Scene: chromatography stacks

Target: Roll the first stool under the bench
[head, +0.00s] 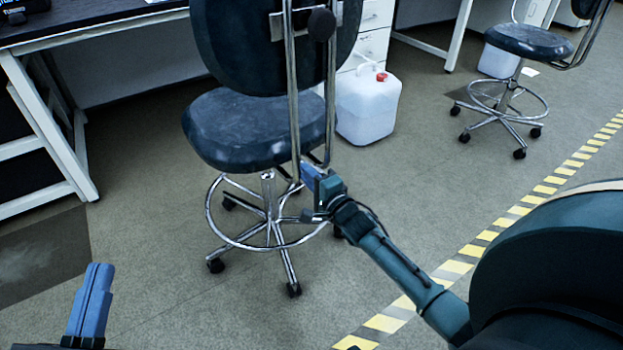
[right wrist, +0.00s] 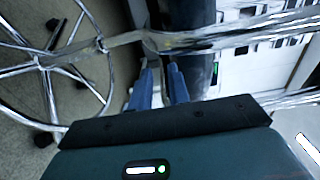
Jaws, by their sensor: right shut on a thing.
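The first stool has a dark blue seat (head: 255,128) and backrest, two chrome back bars, a chrome foot ring and a castor base. It stands upright on the open floor in front of the bench (head: 110,22), its backrest towards me. My right gripper (head: 308,176) is shut on a chrome back bar of the stool, low beside the seat. In the right wrist view its blue fingers (right wrist: 161,82) close around the chrome bar (right wrist: 190,42). My left gripper (head: 92,298) is at the lower left, apart from the stool; its jaw gap cannot be made out.
A white jerrycan with a red cap (head: 367,106) stands on the floor just right of the stool, by white drawers (head: 374,48). The bench's white leg frame (head: 55,130) is at left. A second stool (head: 527,42) stands at far right. Yellow-striped tape (head: 520,211) crosses the floor.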

